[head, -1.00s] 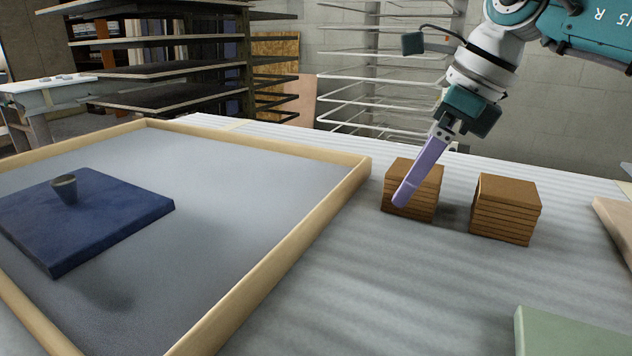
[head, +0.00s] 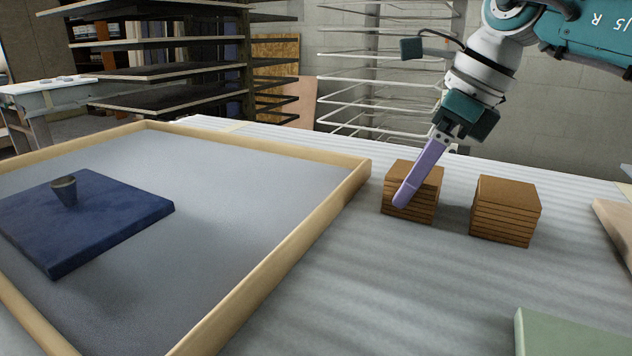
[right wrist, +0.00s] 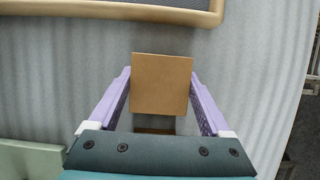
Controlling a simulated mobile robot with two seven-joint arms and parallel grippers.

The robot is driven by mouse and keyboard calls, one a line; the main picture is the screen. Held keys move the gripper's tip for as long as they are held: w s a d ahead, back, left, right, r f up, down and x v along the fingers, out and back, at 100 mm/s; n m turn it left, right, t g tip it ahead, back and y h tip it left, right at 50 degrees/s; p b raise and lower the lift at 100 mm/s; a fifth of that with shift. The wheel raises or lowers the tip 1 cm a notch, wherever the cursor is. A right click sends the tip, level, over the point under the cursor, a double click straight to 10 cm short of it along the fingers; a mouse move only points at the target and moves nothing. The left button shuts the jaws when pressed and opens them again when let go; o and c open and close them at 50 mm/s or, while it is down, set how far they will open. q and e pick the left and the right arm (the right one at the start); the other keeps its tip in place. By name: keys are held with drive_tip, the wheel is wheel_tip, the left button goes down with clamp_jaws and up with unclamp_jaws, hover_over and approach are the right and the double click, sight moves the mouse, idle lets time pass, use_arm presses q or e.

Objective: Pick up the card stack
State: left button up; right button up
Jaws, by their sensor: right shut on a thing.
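Two brown square stacks of thin layers stand on the ridged white table. My right gripper (head: 412,185) reaches down over the left card stack (head: 427,205), with one lilac finger along its near side. In the right wrist view the fingers (right wrist: 160,78) are shut on opposite sides of that stack (right wrist: 161,84). It looks upright and still at table level. The second stack (head: 505,210) stands to its right, apart from it; part of it shows in the right wrist view (right wrist: 155,131), mostly hidden by the gripper. My left gripper is not in view.
A wood-rimmed grey tray (head: 262,292) lies left of the stacks, holding a blue pad (head: 110,220) with a small dark cup (head: 65,191). A green block (head: 565,335) is at the near right. A pale wooden piece (head: 615,228) is at the right edge.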

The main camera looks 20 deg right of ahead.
drive_tip(key=shift+r, duration=0.15)
wheel_tip(320, 180, up, 20)
drive_tip(key=p, duration=0.2)
drive_tip(key=shift+p, duration=0.4)
wheel_tip(320, 180, up, 7)
drive_tip(key=p, duration=0.8)
